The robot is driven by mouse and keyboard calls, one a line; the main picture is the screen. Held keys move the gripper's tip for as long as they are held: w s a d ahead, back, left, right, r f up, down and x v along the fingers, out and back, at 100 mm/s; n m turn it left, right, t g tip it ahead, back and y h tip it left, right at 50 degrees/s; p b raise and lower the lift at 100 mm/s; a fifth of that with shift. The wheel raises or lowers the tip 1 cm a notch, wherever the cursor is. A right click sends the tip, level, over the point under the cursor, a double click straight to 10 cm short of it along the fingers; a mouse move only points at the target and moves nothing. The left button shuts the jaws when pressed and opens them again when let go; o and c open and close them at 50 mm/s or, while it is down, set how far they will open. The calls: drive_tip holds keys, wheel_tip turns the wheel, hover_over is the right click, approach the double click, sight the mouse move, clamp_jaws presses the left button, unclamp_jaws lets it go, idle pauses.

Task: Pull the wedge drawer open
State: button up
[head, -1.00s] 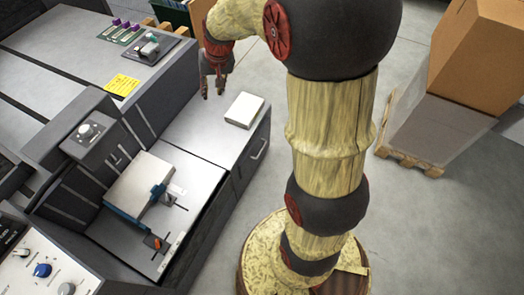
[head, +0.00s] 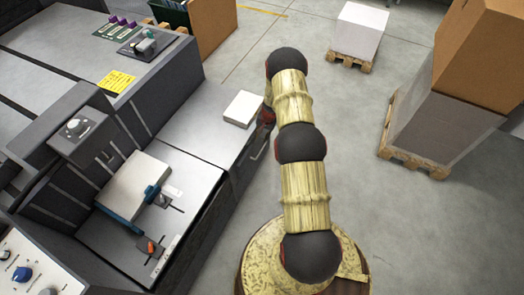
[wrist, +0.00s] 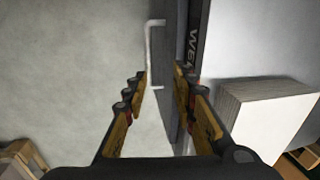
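The wedge drawer (wrist: 170,95) is a dark grey front in the side of the grey cabinet. It appears shut, and part of a label starting "WE" shows along its top edge in the wrist view. Its pale bar handle (wrist: 149,55) stands out from the front; in the head view the handle (head: 260,150) is partly visible. My gripper (wrist: 159,82) is open and empty, its fingers spread either side of the line of the handle and drawer front. The handle lies ahead of the fingertips, and contact cannot be told. In the head view my arm mostly hides my gripper.
A white paper stack (head: 243,108) lies on the cabinet top (head: 205,125), close to my gripper. The press with its feed tray (head: 180,215) stands to the left. Open grey floor (head: 350,120) lies right of the cabinet. Loaded pallets (head: 410,160) stand further right.

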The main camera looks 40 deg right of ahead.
drive_tip(key=shift+m, duration=0.3)
wheel_tip(320, 180, down, 12)
drive_tip(key=b, duration=0.3)
drive_tip(key=shift+d+r, duration=0.15)
drive_tip(key=shift+r, duration=0.05)
drive_tip(key=shift+c, duration=0.3)
drive_tip(key=shift+s, duration=0.1)
clamp_jaws()
